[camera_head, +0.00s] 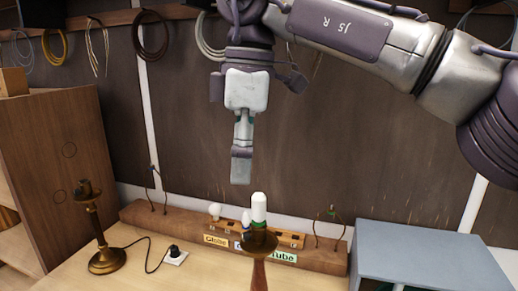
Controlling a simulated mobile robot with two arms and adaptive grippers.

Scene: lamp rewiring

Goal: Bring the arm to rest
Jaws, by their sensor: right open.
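My right arm (350,30) comes in from the upper right. My right gripper (241,170) points straight down in front of the dark wall panel and is seen edge-on. It is open, with nothing visible between its fingers. Below its tips and apart from them is a white tube-shaped bulb (259,205), upright above a dark round top on a wooden stem (259,275). My left gripper is not in view.
A brass lamp (107,260) with a dark cord to a plug block (174,255) stands at left. A wooden bulb rack (310,257) with labels lies along the back. A blue-grey box (430,255) is at right. Coiled wires (150,36) hang above.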

